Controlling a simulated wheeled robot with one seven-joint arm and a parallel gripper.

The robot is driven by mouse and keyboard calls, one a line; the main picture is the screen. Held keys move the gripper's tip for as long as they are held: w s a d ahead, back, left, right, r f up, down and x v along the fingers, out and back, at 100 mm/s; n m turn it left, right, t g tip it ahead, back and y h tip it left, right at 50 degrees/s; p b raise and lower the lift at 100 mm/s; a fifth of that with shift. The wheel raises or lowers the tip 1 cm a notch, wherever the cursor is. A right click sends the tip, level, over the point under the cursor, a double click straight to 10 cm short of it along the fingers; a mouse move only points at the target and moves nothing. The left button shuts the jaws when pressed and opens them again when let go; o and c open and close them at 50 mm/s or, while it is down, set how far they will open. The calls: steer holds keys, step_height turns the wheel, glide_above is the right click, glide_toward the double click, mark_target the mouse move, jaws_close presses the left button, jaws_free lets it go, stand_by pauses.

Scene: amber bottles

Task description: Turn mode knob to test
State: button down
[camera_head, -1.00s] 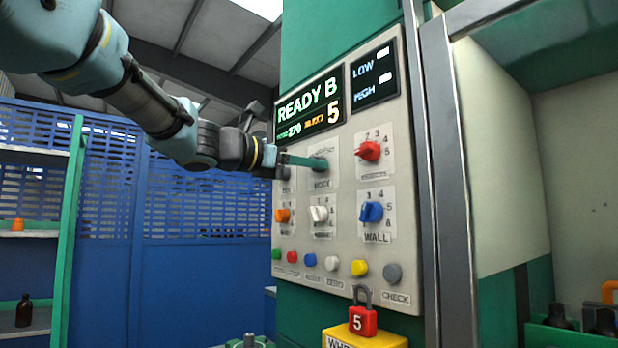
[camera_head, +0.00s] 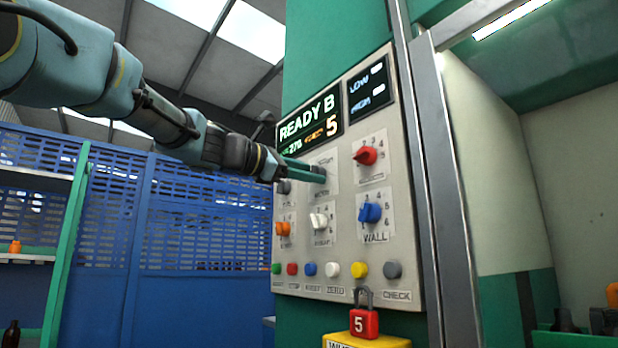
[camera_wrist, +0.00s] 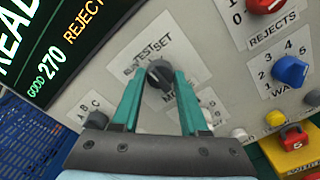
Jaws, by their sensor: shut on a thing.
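The mode knob (camera_wrist: 158,74) is dark grey and sits on the pale control panel (camera_head: 345,235), under a scale with TEST and SET readable and a partly hidden word at the left. My gripper (camera_wrist: 160,78) has its two green fingers on either side of the knob, shut on it. In the head view my gripper (camera_head: 318,173) reaches the panel from the left, and its fingers hide most of the knob. I cannot tell for certain which mark the knob points to. The display (camera_head: 310,117) reads READY B.
A red rejects knob (camera_head: 366,156) is right of the mode knob. Below are a blue wall knob (camera_head: 370,212), a white knob (camera_head: 319,220), an orange knob (camera_head: 283,228) and a row of buttons. A red padlock (camera_head: 364,322) hangs under the panel.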

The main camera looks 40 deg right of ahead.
stand_by(0.3)
steer(key=shift+c, duration=2.2)
jaws_free()
steer(key=a+b, duration=0.2)
steer(key=a, duration=0.8)
steer(key=shift+w+a, duration=0.3)
steer(key=shift+a, duration=0.1)
